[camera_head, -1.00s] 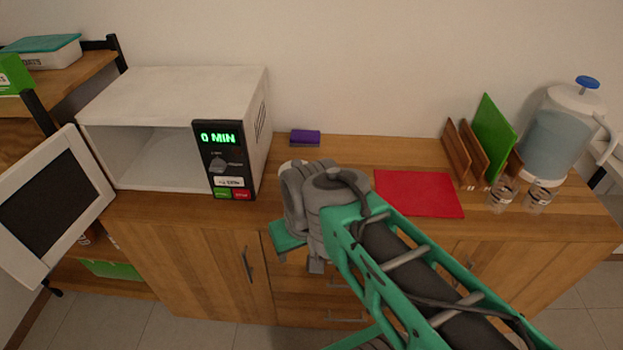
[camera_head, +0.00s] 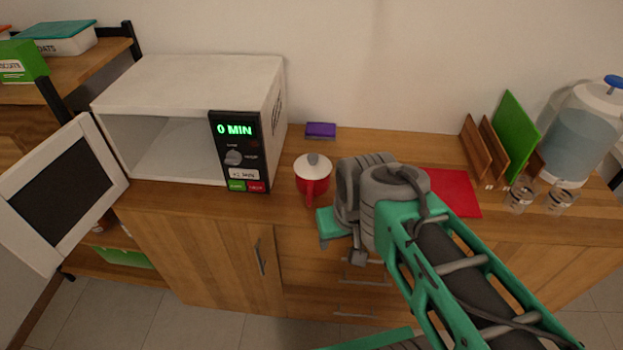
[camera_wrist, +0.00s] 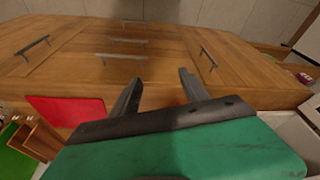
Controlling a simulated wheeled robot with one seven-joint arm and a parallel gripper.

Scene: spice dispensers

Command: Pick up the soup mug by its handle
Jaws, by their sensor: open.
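The soup mug (camera_head: 312,178) is red with a pale lid and a grey knob. It stands upright on the wooden counter, just right of the microwave, its red handle (camera_head: 310,193) toward the front edge. In the wrist view my gripper (camera_wrist: 158,90) is open, its two dark fingers apart with nothing held. A small red patch behind the right finger may be the mug; the gripper body hides most of that spot. In the head view my green gripper is right of and in front of the mug, its fingers not clearly visible.
The white microwave (camera_head: 185,85) has its door (camera_head: 62,195) swung open at left. A purple sponge (camera_head: 320,130) lies behind the mug. A red mat (camera_head: 455,192), cutting boards (camera_head: 515,125), two glasses (camera_head: 521,193) and a water dispenser (camera_head: 583,130) are at right.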

